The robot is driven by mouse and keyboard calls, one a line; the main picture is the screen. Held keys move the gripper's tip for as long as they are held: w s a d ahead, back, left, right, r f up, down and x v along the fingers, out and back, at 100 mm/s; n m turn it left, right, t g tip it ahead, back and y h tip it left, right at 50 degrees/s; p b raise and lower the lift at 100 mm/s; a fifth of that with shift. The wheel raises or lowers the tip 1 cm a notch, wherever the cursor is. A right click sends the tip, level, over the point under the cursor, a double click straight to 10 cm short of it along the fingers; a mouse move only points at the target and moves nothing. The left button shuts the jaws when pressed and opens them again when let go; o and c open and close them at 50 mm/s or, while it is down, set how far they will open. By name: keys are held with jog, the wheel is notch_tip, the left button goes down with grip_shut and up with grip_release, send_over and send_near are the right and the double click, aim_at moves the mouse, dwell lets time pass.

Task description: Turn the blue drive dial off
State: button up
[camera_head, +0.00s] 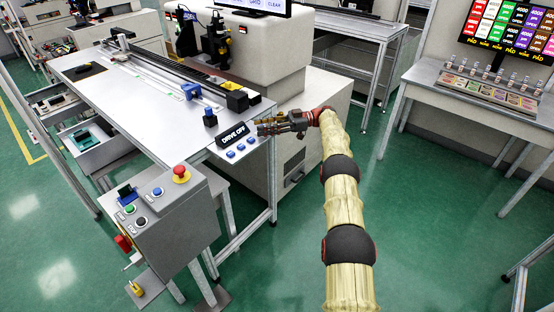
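A small dark panel reading "DRIVE OFF" (234,136) sits at the near right corner of the white workbench.
A grey control box (175,220) with a red emergency button (181,174) and other buttons stands at the near left. The white workbench (150,105) carries a rail and small devices. A table with sample vials (490,85) is at right.

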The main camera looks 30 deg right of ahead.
jog(key=shift+r+m+t+h+p, duration=0.1)
jog(key=shift+m+t+h+p, duration=0.45)
jog(key=shift+t, duration=0.4)
jog(key=shift+m+t+h+p, duration=0.25)
jog(key=shift+m+t+p, duration=0.2)
jog(key=shift+m+t, duration=0.4)
